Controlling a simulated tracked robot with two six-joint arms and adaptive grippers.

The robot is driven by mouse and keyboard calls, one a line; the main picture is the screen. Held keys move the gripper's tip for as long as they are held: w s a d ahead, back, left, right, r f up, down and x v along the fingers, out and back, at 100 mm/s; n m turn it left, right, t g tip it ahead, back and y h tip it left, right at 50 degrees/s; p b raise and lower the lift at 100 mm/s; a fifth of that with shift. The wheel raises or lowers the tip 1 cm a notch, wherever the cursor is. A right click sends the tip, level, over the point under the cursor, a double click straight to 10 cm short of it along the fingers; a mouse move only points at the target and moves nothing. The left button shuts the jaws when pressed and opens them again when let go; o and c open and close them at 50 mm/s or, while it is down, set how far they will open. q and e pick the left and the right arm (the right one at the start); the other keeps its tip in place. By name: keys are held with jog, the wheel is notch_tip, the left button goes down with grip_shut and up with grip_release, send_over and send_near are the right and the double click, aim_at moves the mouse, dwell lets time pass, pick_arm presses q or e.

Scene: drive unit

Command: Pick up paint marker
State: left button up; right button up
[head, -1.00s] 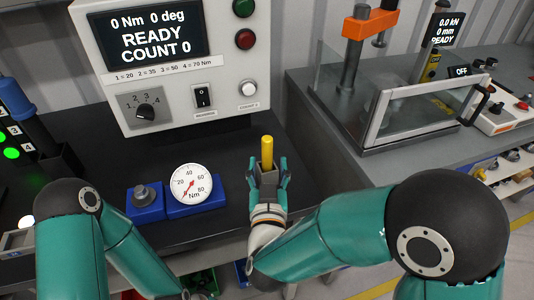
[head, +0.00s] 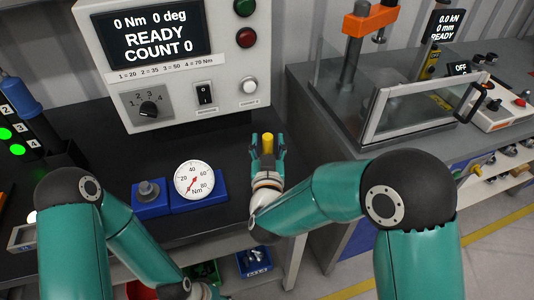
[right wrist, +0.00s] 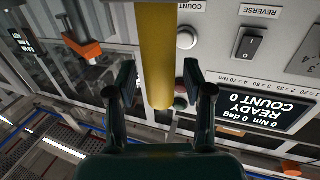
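The paint marker, a yellow cylinder (head: 268,143), stands at the right part of the dark bench in the head view. My right gripper (head: 267,148) is around it, with a finger on each side. In the right wrist view the marker (right wrist: 156,55) runs between the two fingers of the gripper (right wrist: 157,82), with gaps visible beside it, so the gripper is open. The marker's lower part is hidden by the gripper in the head view. My left arm shows at the lower left; its fingers are not in view.
A grey test unit (head: 180,105) with a READY screen stands behind the marker. A round Nm gauge (head: 194,180) and a blue block with a metal knob (head: 149,192) are to its left. A glass-guarded press (head: 420,110) stands to the right.

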grip_shut()
jog(key=shift+r, duration=0.1)
notch_tip(320, 180, up, 20)
jog(key=shift+r+p, duration=0.2)
jog(key=shift+p, duration=0.25)
jog(key=shift+f, duration=0.1)
dwell(0.3)
